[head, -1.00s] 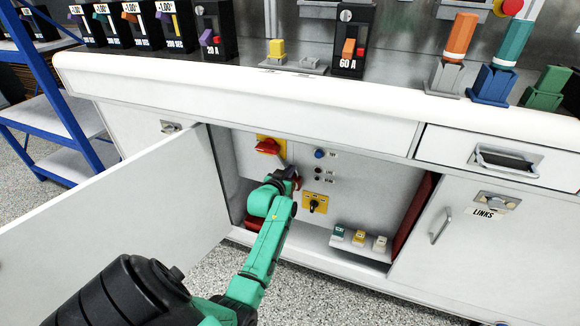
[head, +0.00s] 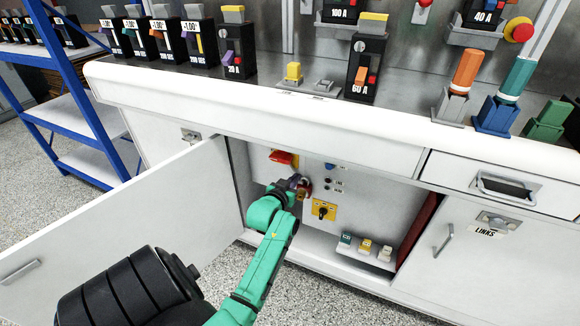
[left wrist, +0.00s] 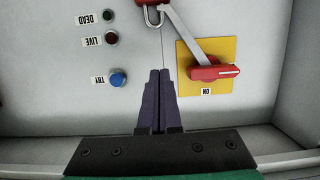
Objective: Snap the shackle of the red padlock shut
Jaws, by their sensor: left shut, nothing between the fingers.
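The red padlock (head: 305,188) hangs on the panel inside the open cabinet, just beside my left gripper's tips. In the left wrist view its red body (left wrist: 152,3) is cut by the top edge. Its silver shackle (left wrist: 154,20) loops at the end of a grey bar (left wrist: 182,36). The bar reaches to the red handle (left wrist: 215,71) on a yellow plate marked ON. My left gripper (left wrist: 159,72) is shut and empty, its tips pointing at the shackle with a small gap in the picture. In the head view the gripper (head: 294,181) partly hides this area. I cannot tell whether the shackle is seated.
The open cabinet door (head: 120,225) stands left of my arm. A blue button (left wrist: 118,80) and two lamps sit beside the handle plate. A yellow plate with a black knob (head: 322,211) is below. A shelf (head: 352,254) holds small coloured blocks. The white counter (head: 250,110) overhangs.

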